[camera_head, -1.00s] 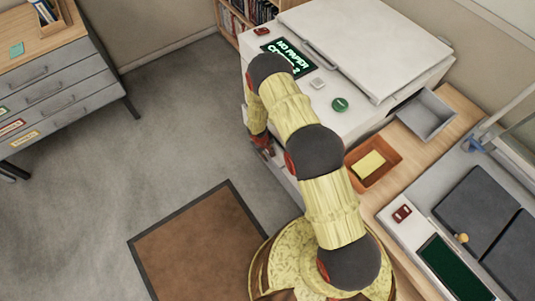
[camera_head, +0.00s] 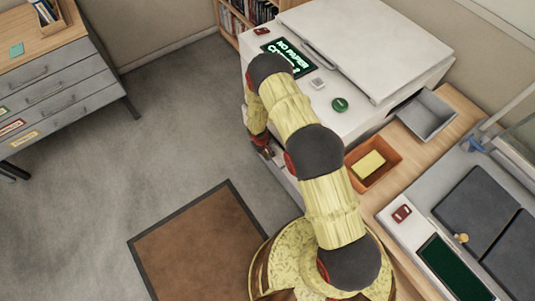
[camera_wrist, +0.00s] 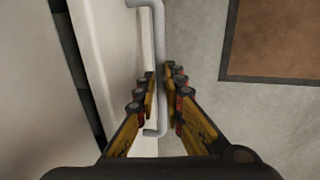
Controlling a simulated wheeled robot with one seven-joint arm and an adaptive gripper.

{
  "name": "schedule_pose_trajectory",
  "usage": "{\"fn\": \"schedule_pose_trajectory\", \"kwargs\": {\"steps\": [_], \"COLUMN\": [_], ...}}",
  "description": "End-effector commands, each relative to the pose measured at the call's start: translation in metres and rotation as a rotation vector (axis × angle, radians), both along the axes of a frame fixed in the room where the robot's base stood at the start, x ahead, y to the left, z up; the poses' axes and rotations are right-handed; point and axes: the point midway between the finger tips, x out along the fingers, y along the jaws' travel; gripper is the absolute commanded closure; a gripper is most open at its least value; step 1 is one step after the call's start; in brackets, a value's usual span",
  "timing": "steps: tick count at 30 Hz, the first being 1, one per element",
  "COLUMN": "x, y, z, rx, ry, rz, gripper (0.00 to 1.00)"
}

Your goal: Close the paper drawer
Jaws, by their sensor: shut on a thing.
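The white copier (camera_head: 390,45) stands at the upper middle of the head view, and its lit screen (camera_head: 288,58) reads "NO PAPER". The paper drawer (camera_wrist: 112,50) shows in the wrist view as a pale front panel with a grey bar handle (camera_wrist: 158,25). A narrow dark gap (camera_wrist: 72,60) runs between the drawer front and the copier body (camera_wrist: 28,90), so the drawer stands out a little. My gripper (camera_wrist: 161,80) is shut on the handle, with its fingers on either side of the bar. In the head view my arm hides most of the drawer.
Open grey floor lies left of the copier, with a brown mat (camera_head: 195,245) in front. A wooden counter (camera_head: 455,100) on the right holds an orange tray (camera_head: 391,150) and a grey tray (camera_head: 428,115). A grey drawer cabinet (camera_head: 60,85) stands at the upper left.

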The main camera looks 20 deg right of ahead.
Motion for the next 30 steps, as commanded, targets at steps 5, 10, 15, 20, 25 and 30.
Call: {"fn": "schedule_pose_trajectory", "kwargs": {"steps": [5, 10, 15, 20, 25, 30], "x": [0.007, 0.01, 0.011, 0.011, 0.011, 0.01], "y": [-0.018, -0.029, -0.03, -0.031, -0.03, -0.029], "z": [0.0, 0.0, 0.001, 0.001, 0.001, 0.0], "rx": [0.0, -0.001, -0.002, -0.002, -0.002, -0.001], "ry": [-0.002, -0.001, -0.002, -0.002, -0.001, 0.0], "rz": [-0.004, -0.001, -0.001, -0.001, -0.001, 0.0], "gripper": [1.0, 1.0, 1.0, 0.84, 0.74, 0.71]}}
